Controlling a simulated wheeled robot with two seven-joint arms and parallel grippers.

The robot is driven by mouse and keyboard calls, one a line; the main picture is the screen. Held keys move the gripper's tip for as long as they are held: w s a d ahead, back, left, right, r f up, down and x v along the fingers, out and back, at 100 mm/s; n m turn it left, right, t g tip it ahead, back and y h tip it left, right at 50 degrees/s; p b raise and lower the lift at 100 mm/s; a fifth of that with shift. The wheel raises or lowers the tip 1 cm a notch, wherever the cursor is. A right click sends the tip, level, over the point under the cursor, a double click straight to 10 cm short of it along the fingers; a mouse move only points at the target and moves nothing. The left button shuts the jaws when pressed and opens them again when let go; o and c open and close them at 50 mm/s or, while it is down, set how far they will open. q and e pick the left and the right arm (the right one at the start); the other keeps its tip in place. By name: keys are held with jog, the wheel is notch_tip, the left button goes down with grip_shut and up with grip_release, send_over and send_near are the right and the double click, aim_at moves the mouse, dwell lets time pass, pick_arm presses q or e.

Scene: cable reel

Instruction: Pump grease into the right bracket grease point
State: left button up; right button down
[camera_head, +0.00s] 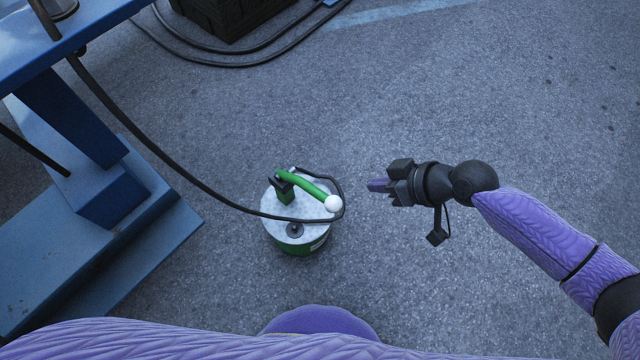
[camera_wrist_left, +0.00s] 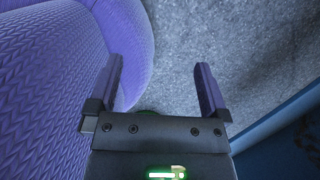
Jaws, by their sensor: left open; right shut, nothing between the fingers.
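A green grease pump (camera_head: 295,235) with a pale round lid stands upright on the floor in the head view. Its green lever (camera_head: 306,186) ends in a white ball knob (camera_head: 333,203). A black hose (camera_head: 170,160) runs from the pump up to the blue structure at the upper left. My right gripper (camera_head: 376,185) is shut and empty, a short way right of the knob and apart from it. My left gripper (camera_wrist_left: 157,85) shows only in the left wrist view, open and empty beside my purple body. I cannot make out the right bracket grease point.
A blue steel frame (camera_head: 60,250) with a wide foot fills the left side. A dark crate-like block (camera_head: 230,15) stands at the top, with cables (camera_head: 225,48) looped on the floor. The grey floor (camera_head: 520,100) at the right is clear.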

jog(key=b, duration=0.6)
send_over(341, 202)
notch_tip(341, 202, down, 7)
notch_tip(341, 202, down, 4)
jog(key=shift+r+b, duration=0.2)
jog(key=shift+b, duration=0.5)
jog(key=shift+s+f, duration=0.1)
jog(key=shift+f, duration=0.1)
pick_arm(q)
jog(key=s+d+f, duration=0.1)
jog(key=s+f, duration=0.2)
jog(key=f, duration=0.3)
jog(key=shift+f+g, duration=0.25)
jog(key=shift+g, duration=0.15)
pick_arm(e)
jog(key=shift+a, duration=0.1)
pick_arm(q)
jog(key=shift+s+r, duration=0.1)
jog(key=shift+s, duration=0.25)
